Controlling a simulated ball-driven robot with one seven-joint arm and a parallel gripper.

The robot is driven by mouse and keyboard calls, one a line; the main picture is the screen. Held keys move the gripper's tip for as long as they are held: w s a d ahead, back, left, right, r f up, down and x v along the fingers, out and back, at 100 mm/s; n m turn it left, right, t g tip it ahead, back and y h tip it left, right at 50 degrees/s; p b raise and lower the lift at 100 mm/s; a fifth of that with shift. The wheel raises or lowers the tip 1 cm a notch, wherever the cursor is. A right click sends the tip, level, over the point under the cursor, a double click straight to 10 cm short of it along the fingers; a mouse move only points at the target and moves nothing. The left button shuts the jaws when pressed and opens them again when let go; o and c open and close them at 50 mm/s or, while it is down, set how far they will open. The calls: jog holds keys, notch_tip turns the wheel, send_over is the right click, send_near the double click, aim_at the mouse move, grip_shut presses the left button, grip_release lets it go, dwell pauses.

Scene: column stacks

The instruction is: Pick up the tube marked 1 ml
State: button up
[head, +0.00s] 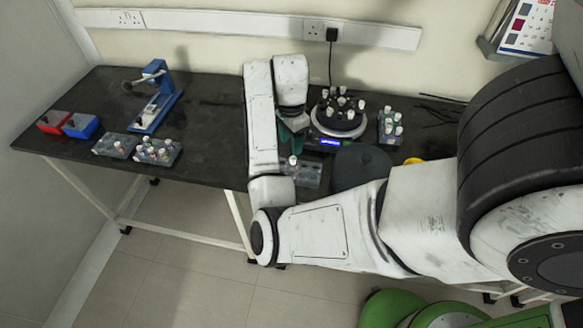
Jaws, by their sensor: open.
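Several small tubes with pale caps stand in racks on the black bench, but markings are too small to read, so I cannot tell which is the 1 ml tube. One white-capped tube (293,161) stands in the front grey rack (311,177). My gripper (291,147) shows as a dark green end below my white arm, just behind that tube; it is open. Its fingertips are partly hidden, and I cannot tell whether they touch anything.
A round device (326,142) with a blue display and dark tube-filled top stands right of my gripper. At left are two racks (112,150) (172,157), a blue press (150,112), red (54,122) and blue (80,126) bins.

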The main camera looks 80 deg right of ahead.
aim_at(293, 158)
jog(key=shift+s+d+f, duration=0.1)
jog(key=shift+s+f, duration=0.05)
jog(key=shift+f, duration=1.45)
jog(key=shift+s+d+f, duration=0.1)
jog(key=shift+f, duration=1.5)
jog(key=shift+c, duration=0.4)
grip_shut()
